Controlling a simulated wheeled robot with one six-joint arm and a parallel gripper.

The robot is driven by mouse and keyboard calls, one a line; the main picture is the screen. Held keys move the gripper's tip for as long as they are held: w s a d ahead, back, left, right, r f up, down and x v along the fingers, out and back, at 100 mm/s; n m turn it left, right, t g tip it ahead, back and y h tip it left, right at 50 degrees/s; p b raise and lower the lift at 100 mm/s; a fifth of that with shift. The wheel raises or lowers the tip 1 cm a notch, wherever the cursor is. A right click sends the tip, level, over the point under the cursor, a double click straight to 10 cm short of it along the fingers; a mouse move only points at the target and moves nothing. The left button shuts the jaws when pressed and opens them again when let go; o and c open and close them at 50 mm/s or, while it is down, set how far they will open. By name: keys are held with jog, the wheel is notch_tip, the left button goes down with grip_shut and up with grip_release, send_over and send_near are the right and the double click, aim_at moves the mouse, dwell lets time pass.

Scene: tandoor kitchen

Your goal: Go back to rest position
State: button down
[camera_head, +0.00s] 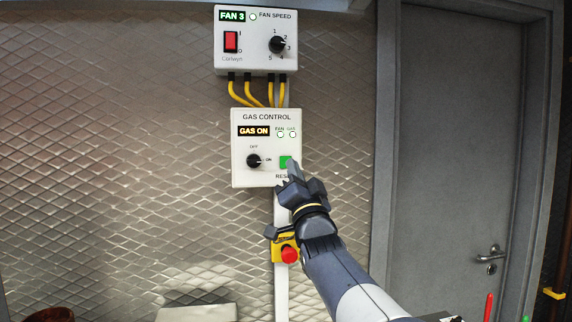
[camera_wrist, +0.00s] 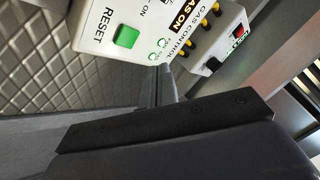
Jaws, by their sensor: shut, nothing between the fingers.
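My gripper (camera_head: 293,170) is shut and empty. In the head view its tip lies over the lower right part of the gas control box (camera_head: 240,180), beside the green reset button (camera_head: 285,162). I cannot tell whether it touches the button. The box display reads GAS ON and its knob (camera_head: 254,161) points to ON. The FAN and GAS lamps look lit. In the wrist view the green button (camera_wrist: 126,36) shows whole on the box, apart from the dark gripper body (camera_wrist: 160,130) in the foreground.
A fan speed box (camera_head: 228,66) reading FAN 3 hangs above, joined by yellow cables (camera_head: 255,95). A red emergency button (camera_head: 289,255) on a yellow box sits below, close to my arm. A grey door (camera_head: 460,130) stands at right. Quilted metal wall (camera_head: 110,130) fills the left.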

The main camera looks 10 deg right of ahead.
jog(key=shift+w, duration=0.15)
jog(key=p, duration=0.1)
jog(key=w+p, duration=0.1)
jog(key=p, duration=0.1)
jog(key=shift+w+r, duration=0.25)
jog(key=shift+w, duration=0.05)
jog(key=p, duration=0.3)
jog(key=shift+s, duration=0.1)
jog(key=shift+s+f+b, duration=0.15)
jog(key=shift+s+b, duration=0.9)
jog(key=shift+s, duration=0.35)
jog(key=shift+s+f+b, duration=0.1)
jog(key=shift+s+b, duration=0.9)
jog(key=shift+s, duration=0.4)
jog(key=shift+w, duration=0.15)
